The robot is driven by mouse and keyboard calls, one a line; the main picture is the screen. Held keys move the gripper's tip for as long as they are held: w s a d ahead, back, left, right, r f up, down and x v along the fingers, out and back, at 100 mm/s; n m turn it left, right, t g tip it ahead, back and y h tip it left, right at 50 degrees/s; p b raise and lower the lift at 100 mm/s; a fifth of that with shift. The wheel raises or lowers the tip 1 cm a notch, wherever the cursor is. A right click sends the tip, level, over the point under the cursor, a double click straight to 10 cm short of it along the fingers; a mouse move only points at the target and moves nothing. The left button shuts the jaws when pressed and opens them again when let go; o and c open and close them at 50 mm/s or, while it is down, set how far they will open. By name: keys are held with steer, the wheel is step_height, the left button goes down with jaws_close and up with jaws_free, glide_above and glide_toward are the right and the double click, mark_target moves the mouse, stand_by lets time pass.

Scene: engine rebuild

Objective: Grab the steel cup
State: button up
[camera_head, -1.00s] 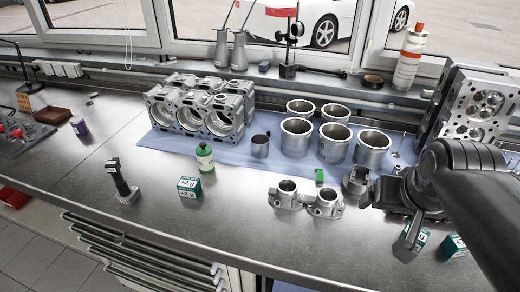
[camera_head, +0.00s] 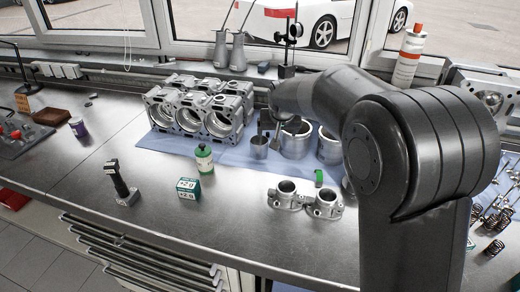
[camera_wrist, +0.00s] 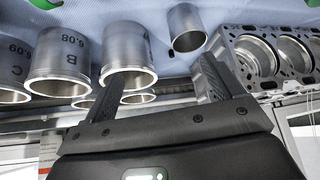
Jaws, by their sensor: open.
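The steel cup (camera_head: 259,147) is a small, plain grey cup on the blue mat (camera_head: 232,157), between the engine block and the larger cylinder sleeves. In the wrist view the cup (camera_wrist: 187,30) shows ahead of my gripper (camera_wrist: 168,70), above the gap between the fingers and nearer the right one. My gripper is open with nothing between its fingers. In the head view my gripper (camera_head: 268,123) is close to the cup's rim, partly hidden by my arm.
The engine block (camera_head: 200,117) is to the left. A green-capped bottle (camera_head: 204,158) and a twin-bore housing (camera_head: 305,198) are nearer the front.

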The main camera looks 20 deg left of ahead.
steer(key=w+a+f, duration=0.2)
steer(key=a+f, duration=0.3)
steer(key=a, duration=0.2)
glide_above(258, 158)
steer(key=w, duration=0.1)
steer(key=f, duration=0.3)
steer(key=shift+a+f+n, duration=0.25)
steer(key=shift+f+n, duration=0.15)
steer(key=shift+d+x, duration=0.15)
steer(key=shift+x, duration=1.2)
steer(key=shift+d+x, duration=0.15)
steer(key=shift+x, duration=1.25)
steer(key=shift+w, duration=0.1)
steer(key=shift+c, duration=0.5)
steer(key=shift+r, duration=0.1)
steer(key=c, duration=1)
